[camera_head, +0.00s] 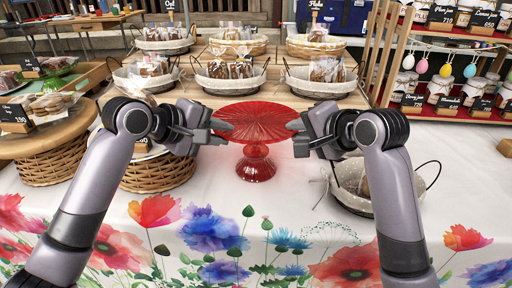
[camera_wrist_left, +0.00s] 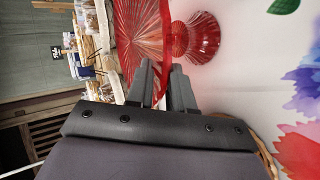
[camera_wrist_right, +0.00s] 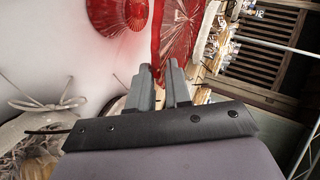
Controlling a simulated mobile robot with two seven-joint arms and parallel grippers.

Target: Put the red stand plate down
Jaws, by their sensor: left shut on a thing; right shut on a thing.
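The red stand plate (camera_head: 258,122) is a ribbed red glass dish on a short flared foot. It is upright in the middle of the head view, over the white flowered tablecloth. My left gripper (camera_head: 222,132) is shut on its left rim, and my right gripper (camera_head: 297,132) is shut on its right rim. The plate's rim also runs between the fingers in the left wrist view (camera_wrist_left: 150,40) and the right wrist view (camera_wrist_right: 180,35). I cannot tell whether the foot touches the cloth.
Cloth-lined baskets (camera_head: 232,78) of wrapped baked goods stand behind the plate. A wicker basket (camera_head: 160,172) is close beside my left gripper, and a wire-handled basket (camera_head: 352,200) is below my right arm. The tablecloth (camera_head: 255,202) in front of the plate is clear.

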